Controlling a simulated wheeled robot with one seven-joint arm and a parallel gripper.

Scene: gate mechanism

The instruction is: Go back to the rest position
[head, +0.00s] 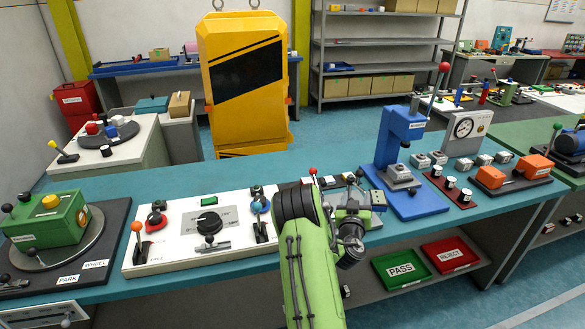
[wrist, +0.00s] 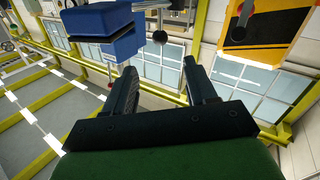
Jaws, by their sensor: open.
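My green arm (head: 305,275) rises from the bottom of the head view and bends at a dark joint over the front of the teal bench. My gripper shows in the wrist view (wrist: 160,70) with its two dark fingers spread apart and nothing held between them. In the head view its fingers are hard to make out beside the bend, against the small fixtures behind. The arm hides part of the bench and the right end of the white control panel (head: 180,245).
The blue press (head: 405,140) stands right of my arm and also shows upper left in the wrist view (wrist: 105,25). A green box (head: 45,222) is far left. PASS (head: 401,281) and REJECT (head: 450,268) trays sit below. A yellow machine (head: 222,90) stands behind.

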